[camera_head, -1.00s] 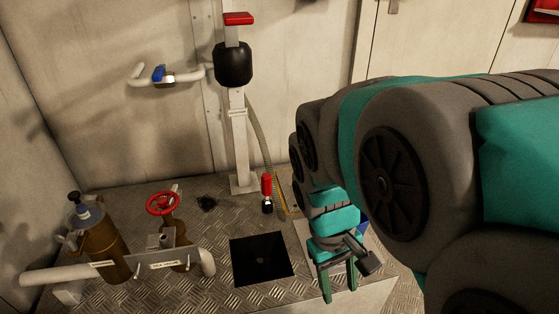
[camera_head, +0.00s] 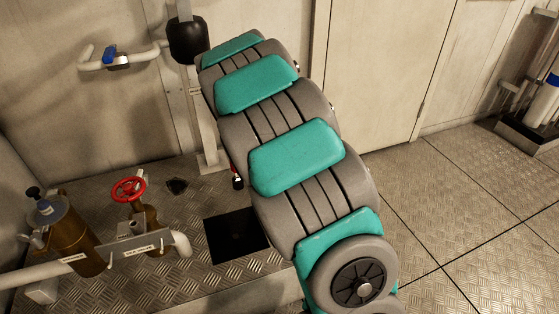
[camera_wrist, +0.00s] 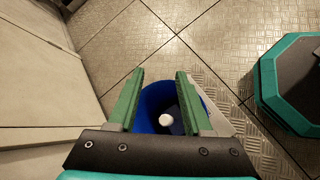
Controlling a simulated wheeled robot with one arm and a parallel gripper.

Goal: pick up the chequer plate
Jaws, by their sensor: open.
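My gripper (camera_wrist: 159,74) shows in the wrist view with two green fingers spread apart and nothing between their tips. A blue round container (camera_wrist: 155,98) lies below and between the fingers, with a small white object (camera_wrist: 166,120) in it. In the head view my arm hides the gripper.
A brown canister (camera_head: 75,240), a red handwheel valve (camera_head: 128,189) and white piping (camera_head: 180,243) stand on the deck at the left. A black-topped post (camera_head: 188,40) stands behind my arm. Patterned floor (camera_head: 450,215) lies clear at the right.

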